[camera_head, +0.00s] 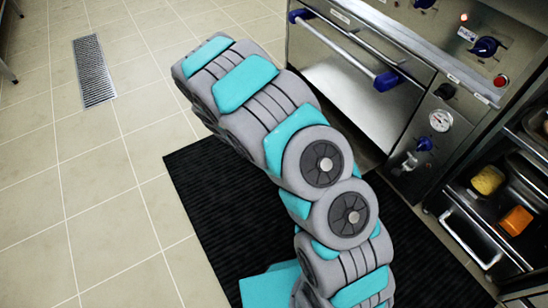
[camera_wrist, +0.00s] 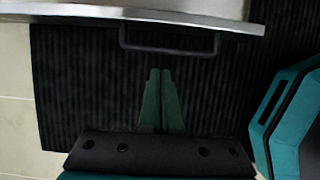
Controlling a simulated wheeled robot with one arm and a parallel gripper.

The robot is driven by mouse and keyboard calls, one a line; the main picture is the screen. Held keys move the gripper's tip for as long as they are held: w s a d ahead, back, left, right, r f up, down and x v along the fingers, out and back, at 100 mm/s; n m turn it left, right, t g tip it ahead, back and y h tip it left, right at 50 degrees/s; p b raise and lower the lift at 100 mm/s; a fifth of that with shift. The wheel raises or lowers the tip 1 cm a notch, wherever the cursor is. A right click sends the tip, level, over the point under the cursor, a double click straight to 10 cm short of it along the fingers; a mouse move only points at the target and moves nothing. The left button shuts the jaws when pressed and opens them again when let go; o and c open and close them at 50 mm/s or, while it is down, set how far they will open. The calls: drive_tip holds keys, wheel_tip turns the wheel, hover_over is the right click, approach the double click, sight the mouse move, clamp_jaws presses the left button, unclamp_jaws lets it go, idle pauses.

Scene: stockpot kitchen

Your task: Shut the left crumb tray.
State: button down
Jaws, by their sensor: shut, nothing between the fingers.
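In the wrist view, a pale metal tray front (camera_wrist: 85,11) runs across the top edge, with a dark bar handle (camera_wrist: 190,53) below it. This looks like the crumb tray, but only its front edge shows, so I cannot tell how far out it is. My gripper (camera_wrist: 160,72) has green fingers, shut and empty, pointing at the handle from just below it in the picture. A small gap shows between fingertips and handle. In the head view, my arm hides the gripper and the tray.
A black ribbed mat (camera_head: 205,180) lies on the tiled floor under my arm. The steel cooker (camera_head: 345,85) stands at upper right with a blue-ended bar handle. At right, an open shelf unit holds a yellow sponge (camera_head: 487,180) and an orange item (camera_head: 515,220). Floor at left is clear around a drain grate (camera_head: 93,70).

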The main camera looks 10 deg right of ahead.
drive_tip(key=x, duration=0.3)
drive_tip(key=d+x, duration=0.1)
drive_tip(key=x, duration=0.3)
drive_tip(key=d+b+x, duration=0.1)
drive_tip(key=x, duration=0.2)
drive_tip(key=shift+w+d+r, duration=0.1)
drive_tip(key=shift+w, duration=0.2)
drive_tip(key=shift+w+d, duration=0.25)
drive_tip(key=shift+d, duration=0.5)
drive_tip(key=shift+d, duration=0.1)
